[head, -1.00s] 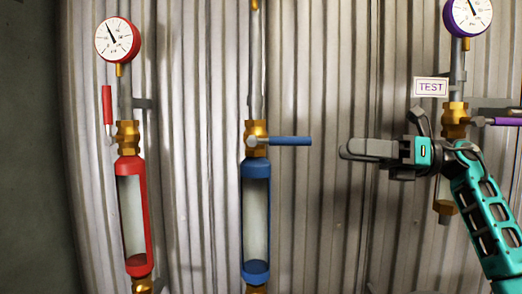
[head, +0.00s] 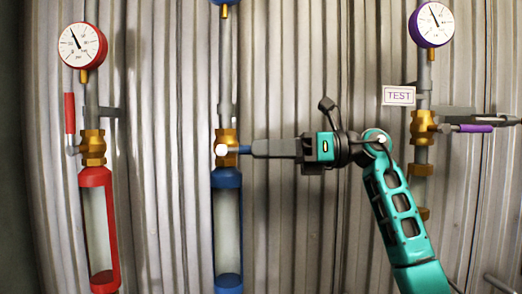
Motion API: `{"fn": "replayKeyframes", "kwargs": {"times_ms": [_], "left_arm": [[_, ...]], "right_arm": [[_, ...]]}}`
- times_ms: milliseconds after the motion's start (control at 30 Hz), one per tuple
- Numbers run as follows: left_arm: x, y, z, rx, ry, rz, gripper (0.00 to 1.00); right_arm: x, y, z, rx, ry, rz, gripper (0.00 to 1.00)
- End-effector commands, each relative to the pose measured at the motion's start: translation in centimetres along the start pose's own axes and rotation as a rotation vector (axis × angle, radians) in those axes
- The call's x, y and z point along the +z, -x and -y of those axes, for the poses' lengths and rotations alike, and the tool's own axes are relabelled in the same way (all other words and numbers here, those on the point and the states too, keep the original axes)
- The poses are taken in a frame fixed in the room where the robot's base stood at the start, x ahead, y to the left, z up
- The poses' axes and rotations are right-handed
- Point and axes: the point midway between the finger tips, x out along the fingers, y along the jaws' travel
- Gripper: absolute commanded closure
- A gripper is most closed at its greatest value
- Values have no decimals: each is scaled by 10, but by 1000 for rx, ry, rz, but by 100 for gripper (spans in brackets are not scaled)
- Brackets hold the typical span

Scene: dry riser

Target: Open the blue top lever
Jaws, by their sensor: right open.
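The blue top lever (head: 245,150) points right, level, from the brass valve (head: 226,142) above the blue sight tube. Only a short blue stub of it shows; the rest is hidden by my right gripper (head: 262,148). That gripper comes in from the right with its dark fingers pointing left, their tips close to the valve. It is open, and the fingers overlap the lever in the picture. I cannot tell whether they are around it or only in front of it. My left gripper is out of view.
A red lever (head: 70,113) stands upright at the left, by a red gauge (head: 83,45) and red sight tube (head: 99,230). At the right are a purple gauge (head: 431,24), a TEST sign (head: 398,95) and a purple lever (head: 476,128). Corrugated wall lies behind.

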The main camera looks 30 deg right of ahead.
Motion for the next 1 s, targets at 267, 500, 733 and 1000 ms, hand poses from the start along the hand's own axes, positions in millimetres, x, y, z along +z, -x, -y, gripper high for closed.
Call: {"fn": "replayKeyframes", "kwargs": {"times_ms": [267,500,733,1000], "left_arm": [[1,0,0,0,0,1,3],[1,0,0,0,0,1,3],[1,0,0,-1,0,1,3],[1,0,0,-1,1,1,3]], "right_arm": [[0,-12,0,0,0,0,57],[0,-12,0,0,0,0,64],[0,-12,0,0,0,0,86],[0,-12,0,0,0,0,100]]}}
